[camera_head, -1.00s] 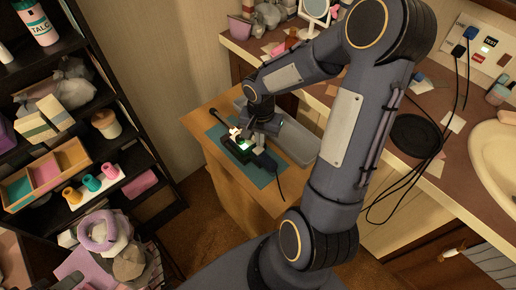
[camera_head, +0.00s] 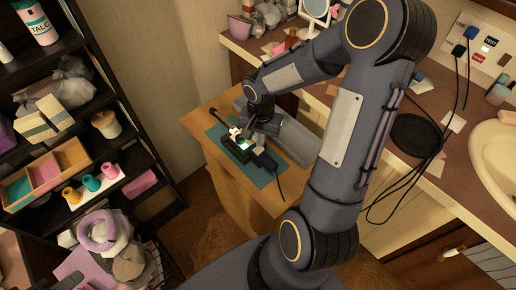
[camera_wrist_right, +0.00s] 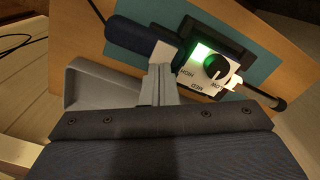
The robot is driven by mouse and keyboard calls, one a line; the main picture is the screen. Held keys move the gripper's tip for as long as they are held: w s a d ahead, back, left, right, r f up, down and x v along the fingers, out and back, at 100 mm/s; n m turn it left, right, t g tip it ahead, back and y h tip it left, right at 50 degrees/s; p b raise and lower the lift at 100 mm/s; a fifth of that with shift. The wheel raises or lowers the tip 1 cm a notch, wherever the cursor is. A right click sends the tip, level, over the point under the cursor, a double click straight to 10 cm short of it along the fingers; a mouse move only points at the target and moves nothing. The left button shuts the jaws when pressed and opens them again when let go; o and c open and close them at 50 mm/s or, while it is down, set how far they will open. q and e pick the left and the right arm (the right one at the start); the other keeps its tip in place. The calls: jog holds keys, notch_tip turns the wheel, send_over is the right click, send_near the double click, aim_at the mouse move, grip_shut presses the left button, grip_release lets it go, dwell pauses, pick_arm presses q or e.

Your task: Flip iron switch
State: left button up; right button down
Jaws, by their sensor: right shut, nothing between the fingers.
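The iron lies on a teal mat (camera_head: 268,178) on a small wooden stand. Its dark handle (camera_wrist_right: 140,38) and black body show in the right wrist view. Its white panel (camera_wrist_right: 193,75) carries a black dial (camera_wrist_right: 217,68) with LOW, MED and HIGH marks. A green-lit switch (camera_wrist_right: 202,51) sits beside the dial. My right gripper (camera_wrist_right: 164,52) is shut and empty, its tips beside the panel, close to the handle and switch. I cannot tell whether they touch. In the head view the right gripper (camera_head: 257,140) is over the iron, partly covering it. My left gripper is out of view.
A grey tray (camera_head: 299,146) stands right beside the mat. A dark shelf (camera_head: 160,212) with bottles and boxes is at the left. The counter (camera_head: 449,184) at the right holds a black round pad (camera_head: 416,136), hanging cords and a basin (camera_head: 498,155).

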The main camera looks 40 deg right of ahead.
jog(key=shift+f+b, duration=0.85)
jog(key=shift+f, duration=0.05)
dwell(0.3)
jog(key=shift+r+p, duration=2.55)
jog(key=shift+r, duration=1.05)
jog(key=s+a+r+n+t+y+p, duration=0.1)
jog(key=s+a+r+n+t+y, duration=0.1)
jog(key=s+a+r+n, duration=0.2)
jog(key=s+a+r+n+t+y+p, duration=0.1)
jog(key=s+a+r+n+t, duration=0.2)
jog(key=s+r, duration=0.7)
jog(key=a+r+n, duration=0.1)
jog(key=a+n, duration=0.1)
jog(key=a, duration=0.2)
jog(key=shift+r+t+y, duration=0.3)
jog(key=shift+r+y, duration=0.1)
